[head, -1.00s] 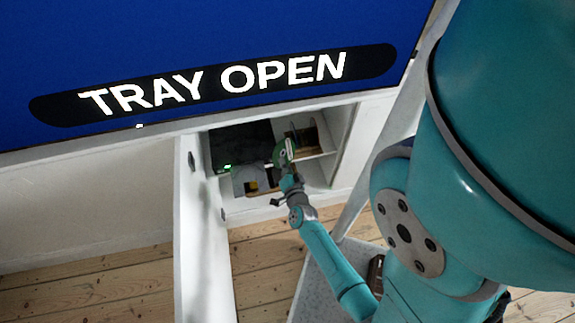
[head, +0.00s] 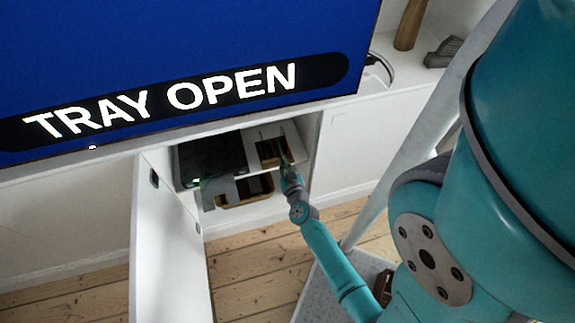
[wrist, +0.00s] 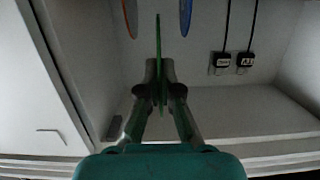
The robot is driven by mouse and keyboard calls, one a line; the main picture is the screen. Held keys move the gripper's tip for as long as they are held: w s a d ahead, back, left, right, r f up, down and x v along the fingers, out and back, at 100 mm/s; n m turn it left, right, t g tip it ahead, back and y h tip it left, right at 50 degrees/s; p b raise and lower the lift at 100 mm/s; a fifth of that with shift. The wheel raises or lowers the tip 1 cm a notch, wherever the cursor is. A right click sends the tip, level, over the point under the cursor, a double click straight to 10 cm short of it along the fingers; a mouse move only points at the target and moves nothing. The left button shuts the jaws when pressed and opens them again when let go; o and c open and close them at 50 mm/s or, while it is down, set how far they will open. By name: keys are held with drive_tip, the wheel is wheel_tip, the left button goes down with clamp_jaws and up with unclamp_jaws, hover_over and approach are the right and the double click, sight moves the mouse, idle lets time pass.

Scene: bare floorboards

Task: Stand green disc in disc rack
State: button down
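The green disc (wrist: 158,40) is edge-on and upright in the wrist view, between the two fingers of my gripper (wrist: 160,80), which is shut on it. An orange disc (wrist: 130,15) is to its left and a blue disc (wrist: 186,14) to its right, both apart from it and cut by the top edge. In the head view my gripper (head: 287,172) reaches into the open cabinet at the brown disc rack (head: 266,152). The green disc (head: 281,158) is only a thin sliver there. Whether it touches the rack is hidden.
A black player (head: 211,155) with a green light stands left of the rack, its grey tray (head: 222,189) out. A wooden box (head: 246,199) is on the lower level. The open white door (head: 165,240) is at left. Two plugs (wrist: 232,62) sit on the cabinet's wall.

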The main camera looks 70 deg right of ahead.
drive_tip(key=shift+d, duration=0.15)
drive_tip(key=shift+r+x, duration=1)
drive_tip(key=shift+x, duration=4.4)
drive_tip(key=shift+w+d+f, duration=0.1)
drive_tip(key=shift+f, duration=3.3)
drive_tip(key=c, duration=1.2)
unclamp_jaws()
drive_tip(key=shift+c, duration=0.2)
drive_tip(key=v, duration=1.2)
